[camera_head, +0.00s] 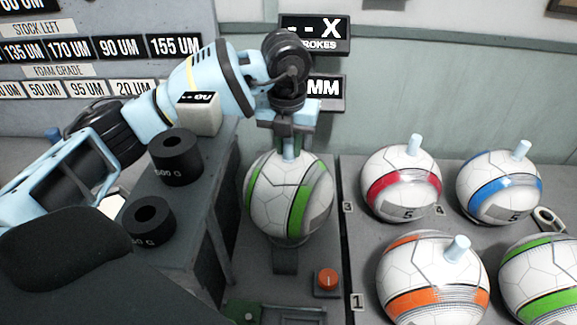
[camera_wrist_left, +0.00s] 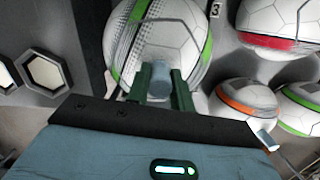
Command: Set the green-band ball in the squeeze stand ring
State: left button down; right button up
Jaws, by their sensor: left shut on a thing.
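A white ball with green bands (camera_head: 289,205) is upright at the middle, its light-blue peg on top. My left gripper (camera_head: 290,145) points down from above and is shut on that peg. In the left wrist view the two fingers (camera_wrist_left: 160,88) flank the peg, with the green-band ball (camera_wrist_left: 150,30) just beyond. The ball sits at or just above the squeeze stand (camera_head: 285,262); the ring is mostly hidden under it, so I cannot tell whether it rests there. Another green-band ball (camera_head: 545,278) stands at the lower right. My right gripper is not in view.
Red-band (camera_head: 400,180), blue-band (camera_head: 498,188) and orange-band (camera_head: 433,275) balls stand at the right. Two black weights (camera_head: 176,158) and a white block (camera_head: 199,118) are on the dark bench at left. A red button (camera_head: 328,280) is in front of the stand.

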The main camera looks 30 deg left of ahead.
aim_at(289, 159)
pick_arm(q)
jog(key=shift+f, duration=2.35)
jog(key=c, duration=1.2)
grip_release()
jog(key=shift+c, duration=0.2)
notch_tip(289, 159, up, 12)
jog(key=s, duration=0.1)
jog(key=shift+s+d+r, duration=0.2)
jog(key=shift+s+d, duration=0.05)
